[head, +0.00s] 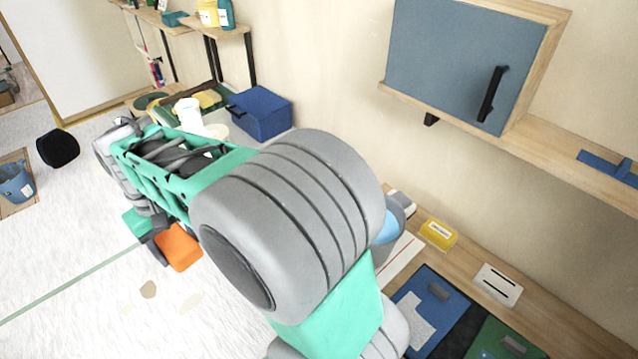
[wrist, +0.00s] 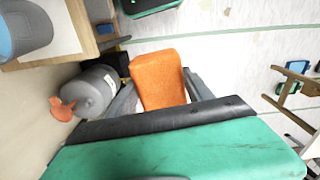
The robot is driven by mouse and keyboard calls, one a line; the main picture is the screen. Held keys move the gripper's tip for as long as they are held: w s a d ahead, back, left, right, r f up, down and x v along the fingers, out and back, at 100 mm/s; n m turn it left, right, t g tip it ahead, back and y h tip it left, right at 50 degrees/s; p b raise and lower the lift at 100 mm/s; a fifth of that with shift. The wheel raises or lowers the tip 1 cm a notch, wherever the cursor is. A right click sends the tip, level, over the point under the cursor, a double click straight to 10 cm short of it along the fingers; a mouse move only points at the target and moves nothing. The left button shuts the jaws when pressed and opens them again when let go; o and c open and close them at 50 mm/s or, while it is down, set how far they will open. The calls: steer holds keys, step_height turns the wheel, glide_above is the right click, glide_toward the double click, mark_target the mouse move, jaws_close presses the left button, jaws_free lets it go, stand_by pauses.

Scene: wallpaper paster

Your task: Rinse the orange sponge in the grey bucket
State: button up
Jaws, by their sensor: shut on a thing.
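The orange sponge (head: 178,247) hangs in my gripper (head: 160,243), to the left of my arm in the head view. In the wrist view the sponge (wrist: 160,78) sits between the two fingers of my gripper (wrist: 162,98), which are shut on it. The grey bucket (head: 399,210), with light blue water inside, stands on the wooden bench and is partly hidden behind my arm. In the wrist view the bucket (wrist: 30,22) is cut off at the upper left. The sponge is well apart from the bucket.
The wooden bench (head: 462,262) along the wall holds a yellow box (head: 438,235) and blue and green panels. A blue wall cabinet (head: 465,60) hangs above it. A blue box (head: 262,112) stands by the wall. A grey cylinder (wrist: 95,92) is near the bench.

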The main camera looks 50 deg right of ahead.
steer(key=s+d+f+m+g+h, duration=0.15)
steer(key=d+m, duration=0.35)
steer(key=d, duration=0.8)
steer(key=s+d+m, duration=0.2)
steer(key=d+m, duration=0.3)
steer(key=d, duration=0.7)
steer(key=s+d+f+m+g+p, duration=0.1)
steer(key=s+d+m+g, duration=0.1)
steer(key=s+d+m, duration=1.1)
steer(key=s+d+f+n+b, duration=0.3)
steer(key=f+b, duration=0.5)
steer(key=f, duration=0.3)
steer(key=shift+s+d+n, duration=0.15)
steer(key=shift+s+n, duration=0.25)
steer(key=shift+f, duration=0.15)
steer(key=shift+f, duration=1.3)
steer(key=shift+f, duration=0.1)
